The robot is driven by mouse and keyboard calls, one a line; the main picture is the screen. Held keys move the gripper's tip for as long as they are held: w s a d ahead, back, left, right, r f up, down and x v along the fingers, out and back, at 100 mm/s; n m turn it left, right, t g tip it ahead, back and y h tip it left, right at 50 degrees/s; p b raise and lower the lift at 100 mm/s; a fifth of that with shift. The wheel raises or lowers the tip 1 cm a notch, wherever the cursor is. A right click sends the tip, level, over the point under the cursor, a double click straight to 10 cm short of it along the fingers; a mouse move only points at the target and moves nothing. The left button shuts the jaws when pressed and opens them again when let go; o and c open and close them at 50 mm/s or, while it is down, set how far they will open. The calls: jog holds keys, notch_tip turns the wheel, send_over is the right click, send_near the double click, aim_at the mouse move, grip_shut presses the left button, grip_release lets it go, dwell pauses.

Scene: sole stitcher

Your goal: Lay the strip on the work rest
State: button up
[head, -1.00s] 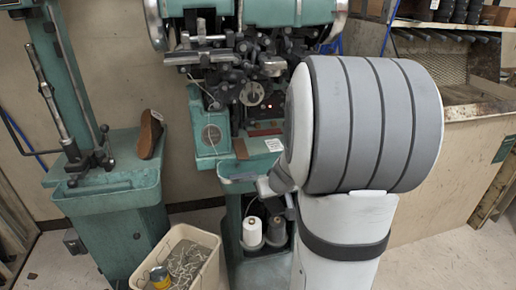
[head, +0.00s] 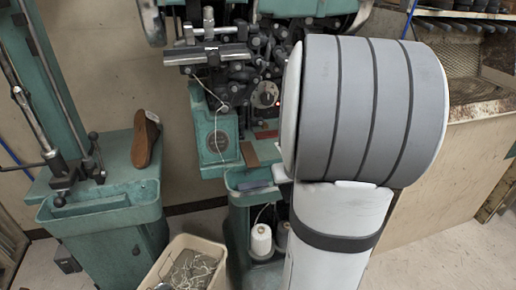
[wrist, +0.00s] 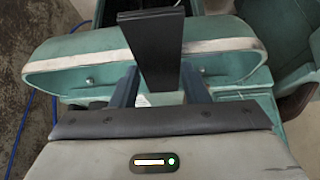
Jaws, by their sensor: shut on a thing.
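My gripper (wrist: 160,80) is shut on a dark, flat strip (wrist: 152,48) in the wrist view. The strip stands out beyond the two blue-grey fingers and is wider at its far end. Below and behind it is a green trough-like part (wrist: 70,68) with a worn whitish band; I cannot tell whether the strip touches it. In the head view my arm hides most of the gripper, and the strip cannot be made out. The green stitching machine (head: 207,120) stands in the middle. I cannot single out the work rest for certain.
A brown flat piece (head: 249,154) lies at the machine's green ledge. A cream bin (head: 160,262) with thread sits on the floor. White spools (head: 261,240) stand under the machine.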

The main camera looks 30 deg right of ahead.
jog(key=p, duration=0.7)
send_near(267, 153)
notch_tip(267, 153, down, 3)
jog(key=w, duration=0.1)
jog(key=w+d+p, duration=0.1)
jog(key=w, duration=0.1)
jog(key=shift+w+f, duration=0.1)
jog(key=shift+w+d+f+b, duration=0.1)
jog(key=shift+f+b, duration=0.25)
jog(key=shift+f, duration=0.55)
jog(key=shift+f+b, duration=0.2)
jog(key=shift+b, duration=0.1)
jog(key=o, duration=0.7)
jog(key=shift+r, duration=0.2)
